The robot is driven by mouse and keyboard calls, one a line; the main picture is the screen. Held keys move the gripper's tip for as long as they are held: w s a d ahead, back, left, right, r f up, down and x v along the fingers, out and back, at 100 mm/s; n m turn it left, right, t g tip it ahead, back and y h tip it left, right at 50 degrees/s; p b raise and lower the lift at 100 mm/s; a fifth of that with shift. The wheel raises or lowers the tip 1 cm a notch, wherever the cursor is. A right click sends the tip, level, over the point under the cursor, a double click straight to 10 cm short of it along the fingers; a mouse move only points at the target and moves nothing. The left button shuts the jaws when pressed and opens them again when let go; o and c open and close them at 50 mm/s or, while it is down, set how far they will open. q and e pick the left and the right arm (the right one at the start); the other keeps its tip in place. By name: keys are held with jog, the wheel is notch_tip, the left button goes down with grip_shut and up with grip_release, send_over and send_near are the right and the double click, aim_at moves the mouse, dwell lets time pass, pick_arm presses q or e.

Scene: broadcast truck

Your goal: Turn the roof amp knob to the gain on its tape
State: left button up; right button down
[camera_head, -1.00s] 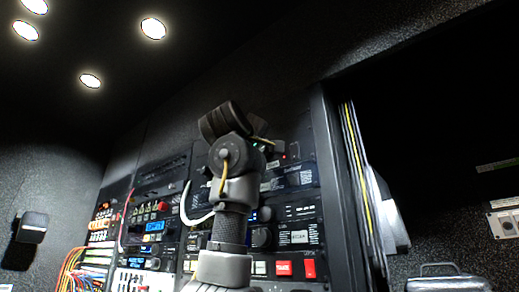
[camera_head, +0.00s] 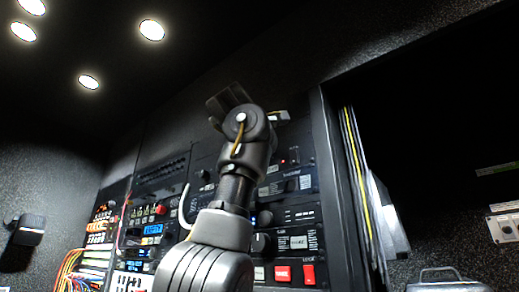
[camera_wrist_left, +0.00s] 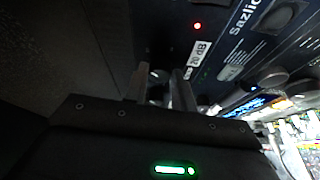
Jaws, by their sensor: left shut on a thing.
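The roof amp is a dark rack unit with a red light, seen in the left wrist view (camera_wrist_left: 225,65) and, partly behind my arm, in the head view (camera_head: 300,178). A white tape (camera_wrist_left: 199,54) with black print sits on its face beside the fingers; it seems to give a dB figure, which I cannot read surely. My left gripper (camera_wrist_left: 160,88) is shut on the amp's knob (camera_wrist_left: 158,75), which is dim and mostly hidden between the fingers. The knob's pointer cannot be made out. In the head view my own wrist hides the fingertips. My right gripper is out of view.
Other knobs (camera_wrist_left: 267,77) and rack units stand close by the gripper. Red switches (camera_head: 308,273) and a large dark knob (camera_head: 261,243) are lower in the rack. A door frame (camera_head: 335,200) bounds the rack at right.

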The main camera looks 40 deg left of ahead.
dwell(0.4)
pick_arm(q)
jog(key=o, duration=1)
jog(key=b+v, duration=0.5)
jog(key=v, duration=0.5)
jog(key=shift+s+d, duration=0.15)
jog(key=shift+s, duration=0.2)
jog(key=shift+w, duration=0.1)
